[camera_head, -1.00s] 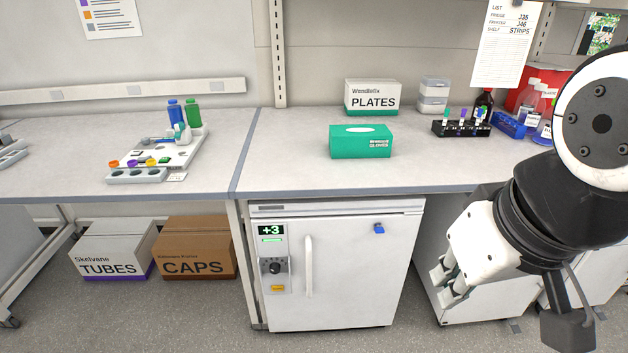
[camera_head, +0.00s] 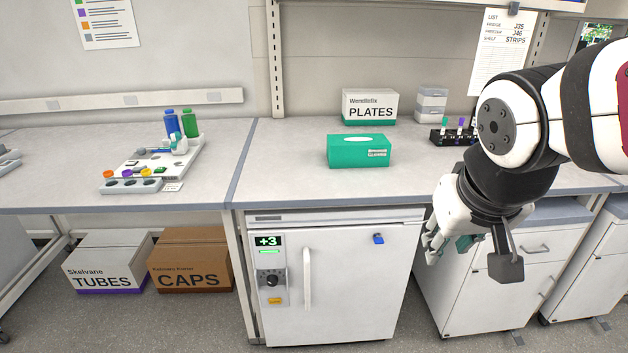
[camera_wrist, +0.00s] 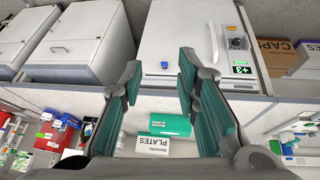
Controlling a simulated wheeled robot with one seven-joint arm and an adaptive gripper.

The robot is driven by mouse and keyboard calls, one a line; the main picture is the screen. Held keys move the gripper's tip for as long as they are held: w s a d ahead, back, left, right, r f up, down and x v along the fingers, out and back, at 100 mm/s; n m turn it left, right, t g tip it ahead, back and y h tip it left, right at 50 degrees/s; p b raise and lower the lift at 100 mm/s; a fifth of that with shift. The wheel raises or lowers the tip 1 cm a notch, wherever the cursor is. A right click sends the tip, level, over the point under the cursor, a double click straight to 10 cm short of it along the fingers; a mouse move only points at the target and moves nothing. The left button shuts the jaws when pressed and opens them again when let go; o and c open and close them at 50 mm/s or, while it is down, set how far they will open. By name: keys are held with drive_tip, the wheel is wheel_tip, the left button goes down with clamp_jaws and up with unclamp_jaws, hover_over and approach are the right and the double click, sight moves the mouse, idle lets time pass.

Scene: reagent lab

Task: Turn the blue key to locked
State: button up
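The blue key (camera_head: 378,239) sits at the upper right of the white fridge door (camera_head: 345,290), below the bench top. In the wrist view the same blue key (camera_wrist: 164,65) shows small on the fridge front, ahead of the fingers and apart from them. My gripper (camera_head: 436,250) is in the air to the right of the fridge, in front of the white drawer cabinet. In the wrist view its two teal-padded fingers (camera_wrist: 160,72) are spread with an empty gap between them. Whether the key points to locked is too small to tell.
The fridge has a vertical handle (camera_head: 307,277) and a panel reading +3 (camera_head: 268,241) at its left. A green glove box (camera_head: 358,151) and a PLATES box (camera_head: 370,107) stand on the bench above. A drawer cabinet (camera_head: 475,290) stands right of the fridge. Floor in front is clear.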

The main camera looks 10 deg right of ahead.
drive_tip(key=w+d+f+m+t+b, duration=0.1)
drive_tip(key=w+d+f, duration=0.35)
drive_tip(key=w, duration=0.25)
drive_tip(key=w+d+f+m+b, duration=0.1)
drive_tip(key=w+d+f+b, duration=0.15)
drive_tip(key=w+f, duration=0.4)
drive_tip(key=w+d+f+t+b, duration=0.1)
drive_tip(key=w+d+f, duration=0.35)
drive_tip(key=w, duration=0.35)
drive_tip(key=m+t+y+b, duration=0.5)
drive_tip(key=m+t+y, duration=0.2)
drive_tip(key=m+t, duration=0.1)
approach(378, 240)
drive_tip(key=s+d+f, duration=0.1)
drive_tip(key=s+f, duration=0.1)
drive_tip(key=s, duration=0.2)
drive_tip(key=s+m+t+b, duration=0.1)
drive_tip(key=m+t, duration=0.1)
drive_tip(key=m, duration=0.1)
drive_tip(key=b+x, duration=0.1)
drive_tip(key=x, duration=1.2)
drive_tip(key=shift+w+d, duration=0.15)
drive_tip(key=shift+w, duration=0.05)
drive_tip(key=shift+y, duration=0.4)
clamp_jaws()
